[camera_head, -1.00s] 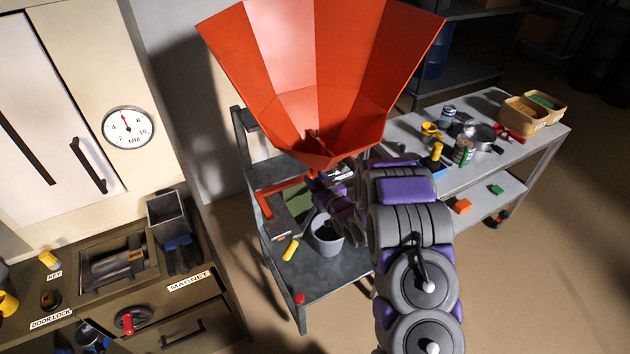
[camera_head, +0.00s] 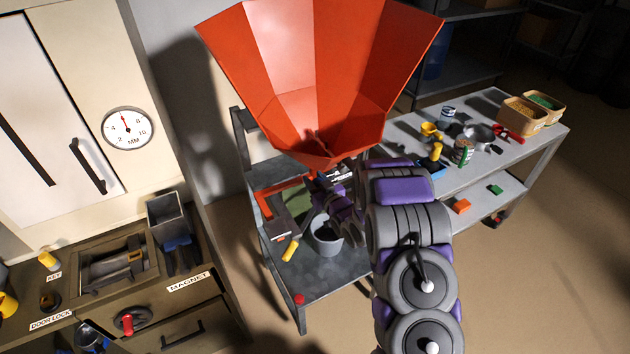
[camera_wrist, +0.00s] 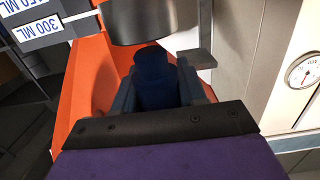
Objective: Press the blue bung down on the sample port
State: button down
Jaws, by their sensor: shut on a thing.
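In the wrist view the blue bung (camera_wrist: 153,75) is between the two dark fingers of my gripper (camera_wrist: 157,88), which is shut on it. The bung's top end points away from the camera, just below a grey metal cylinder (camera_wrist: 145,22). I cannot tell whether the bung touches this cylinder, or whether the cylinder is the sample port. In the head view my gripper is under the orange hopper (camera_head: 310,80), where the hopper and my arm largely hide it. The bung and port cannot be made out there.
A grey stand (camera_head: 320,285) under the hopper holds a grey bucket (camera_head: 326,238) and a yellow cylinder (camera_head: 290,250). In the wrist view, a "300 ML" label (camera_wrist: 40,27) is at upper left and a grey bracket (camera_wrist: 197,57) right of the cylinder. A cluttered bench (camera_head: 405,130) stands right.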

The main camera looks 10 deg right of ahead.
jog(key=shift+f+b, duration=0.35)
jog(key=shift+f, duration=1.05)
jog(key=c, duration=0.5)
grip_release()
jog(key=shift+c, duration=0.2)
jog(key=p+v, duration=0.4)
jog(key=v, duration=1.3)
jog(key=shift+s, duration=0.2)
jog(key=shift+d, duration=0.1)
jog(key=shift+w+r, duration=0.1)
